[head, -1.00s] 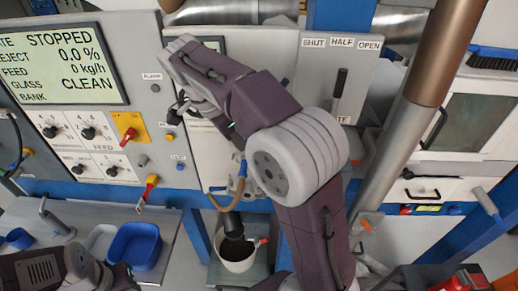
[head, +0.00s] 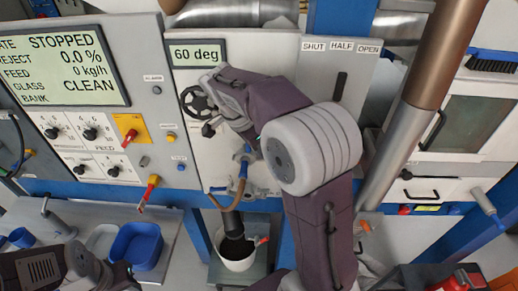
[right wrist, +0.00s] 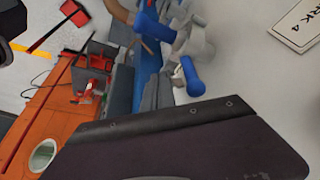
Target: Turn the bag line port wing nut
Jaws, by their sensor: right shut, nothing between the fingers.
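No part is clearly readable as the bag line port wing nut. A fitting with blue ends (head: 246,156) sits on the grey panel above a brown hose, left of my right wrist. In the right wrist view, a pale grey fitting with blue handles (right wrist: 191,76) shows beyond my gripper's dark body; I cannot tell whether it is the same part. My right gripper (head: 212,82) is shut and empty in front of the panel, beside a black handwheel (head: 188,103); its fingertips are hard to make out. Part of my left arm shows at lower left; its gripper is out of view.
A display (head: 197,54) reads 60 deg. A lever slot is marked SHUT, HALF, OPEN (head: 341,46). A white bucket (head: 237,263) with dark contents stands below the panel. A slanted metal pipe (head: 398,140) stands at right. A blue tray (head: 137,246) lies at lower left.

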